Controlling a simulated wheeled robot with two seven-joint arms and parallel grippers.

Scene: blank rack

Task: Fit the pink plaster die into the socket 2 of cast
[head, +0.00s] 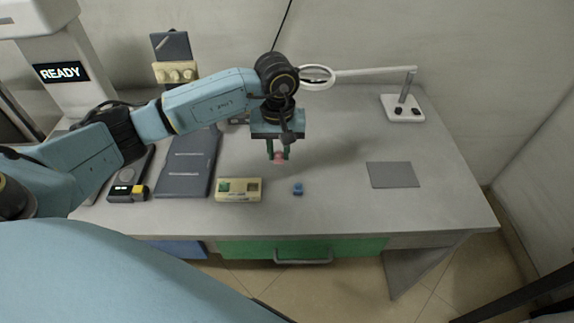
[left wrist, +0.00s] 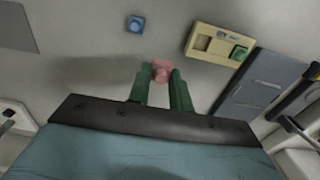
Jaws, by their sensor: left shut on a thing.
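The pink plaster die (head: 279,158) is between the green fingers of my left gripper (head: 278,155), above the table; it also shows in the left wrist view (left wrist: 160,71). My left gripper (left wrist: 160,80) is shut on it. The cream cast (head: 238,196) lies on the table, left of and nearer than the gripper in the head view. It also shows in the left wrist view (left wrist: 216,36). A green-blue piece (head: 224,186) sits at its left end in the head view. The socket numbers are too small to read. My right gripper is not in view.
A small blue piece (head: 297,188) lies right of the cast. A grey mat (head: 393,174) is at the right. A dark tray (head: 187,170) and a device with a yellow part (head: 127,190) are at the left. A magnifier (head: 317,75) stands behind. The middle right is clear.

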